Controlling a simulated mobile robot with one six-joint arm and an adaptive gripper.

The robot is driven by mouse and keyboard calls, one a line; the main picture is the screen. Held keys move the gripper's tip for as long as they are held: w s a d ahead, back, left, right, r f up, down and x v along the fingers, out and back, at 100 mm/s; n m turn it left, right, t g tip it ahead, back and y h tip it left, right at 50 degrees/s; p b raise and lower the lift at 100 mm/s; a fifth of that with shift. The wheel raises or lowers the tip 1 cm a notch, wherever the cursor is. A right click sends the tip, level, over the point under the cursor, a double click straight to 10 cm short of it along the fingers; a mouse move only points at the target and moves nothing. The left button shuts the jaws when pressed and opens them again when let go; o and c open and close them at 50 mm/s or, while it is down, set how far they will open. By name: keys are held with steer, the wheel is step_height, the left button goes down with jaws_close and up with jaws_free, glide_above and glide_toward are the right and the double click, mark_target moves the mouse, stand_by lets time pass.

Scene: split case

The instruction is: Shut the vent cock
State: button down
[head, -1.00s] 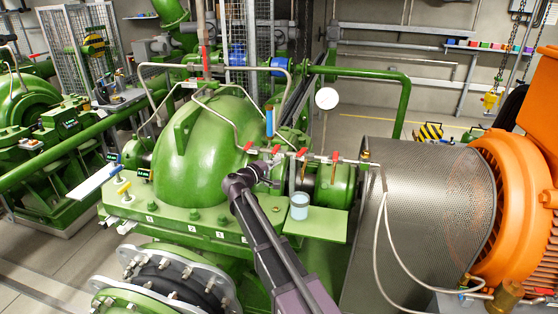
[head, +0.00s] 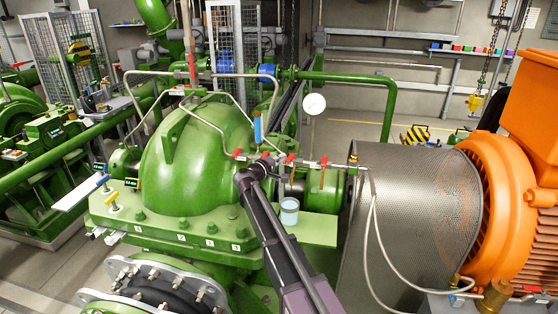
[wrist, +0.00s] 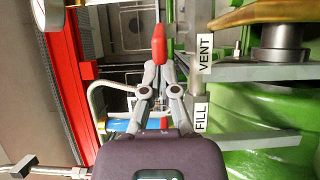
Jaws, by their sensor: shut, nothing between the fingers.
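My gripper (wrist: 159,72) is shut and empty in the wrist view. Its fingertips are right at the near end of a red lever (wrist: 159,42); whether they touch it I cannot tell. The lever lies along the picture's vertical, beside a white VENT label (wrist: 204,54).
The green pump casing (head: 195,155) is to the left, and a light blue cup (head: 289,211) stands on a green ledge below. A pressure gauge (head: 314,104) and mesh guard (head: 415,220) are to the right.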

steer(key=shift+s+d, duration=0.75)
steer(key=shift+d, duration=0.1)
